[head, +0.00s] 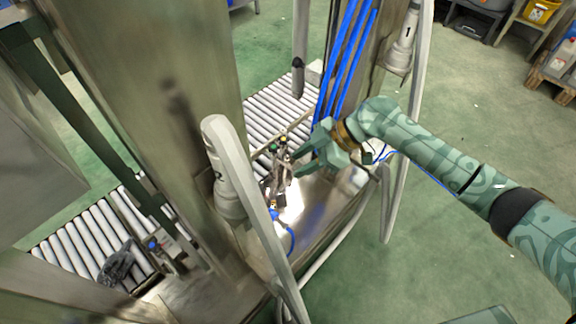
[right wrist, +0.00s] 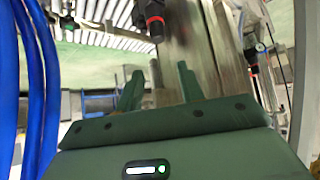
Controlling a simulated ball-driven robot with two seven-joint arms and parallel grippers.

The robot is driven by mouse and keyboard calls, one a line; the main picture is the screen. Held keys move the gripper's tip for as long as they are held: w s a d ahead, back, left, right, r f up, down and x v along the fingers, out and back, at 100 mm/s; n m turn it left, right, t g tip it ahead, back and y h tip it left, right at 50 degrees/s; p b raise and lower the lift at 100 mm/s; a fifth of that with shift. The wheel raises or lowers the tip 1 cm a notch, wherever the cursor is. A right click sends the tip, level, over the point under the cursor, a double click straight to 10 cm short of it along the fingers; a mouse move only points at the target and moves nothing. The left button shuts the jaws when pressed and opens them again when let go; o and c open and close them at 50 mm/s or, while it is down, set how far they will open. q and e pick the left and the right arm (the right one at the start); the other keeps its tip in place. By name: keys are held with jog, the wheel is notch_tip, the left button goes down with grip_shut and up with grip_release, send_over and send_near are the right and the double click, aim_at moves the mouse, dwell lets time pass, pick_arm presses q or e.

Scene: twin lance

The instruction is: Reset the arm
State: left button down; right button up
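My right gripper (head: 300,162) reaches in from the right on its green patterned arm. Its two fingers point left, close to a small metal fitting (head: 280,172) with green and yellow knobs. In the right wrist view the fingers of the right gripper (right wrist: 160,82) stand apart with nothing held between them. Dark and red fitting parts (right wrist: 152,15) show beyond the fingers in that view. I cannot tell whether the gripper touches the fitting. My left gripper is not in view.
A grey lance (head: 228,170) stands left of the gripper. Another grey lance marked 1 (head: 402,45) hangs at upper right, its hose close to my right arm. Blue hoses (head: 345,55) run beside the metal column. A roller conveyor (head: 275,105) lies behind. Green floor is open at right.

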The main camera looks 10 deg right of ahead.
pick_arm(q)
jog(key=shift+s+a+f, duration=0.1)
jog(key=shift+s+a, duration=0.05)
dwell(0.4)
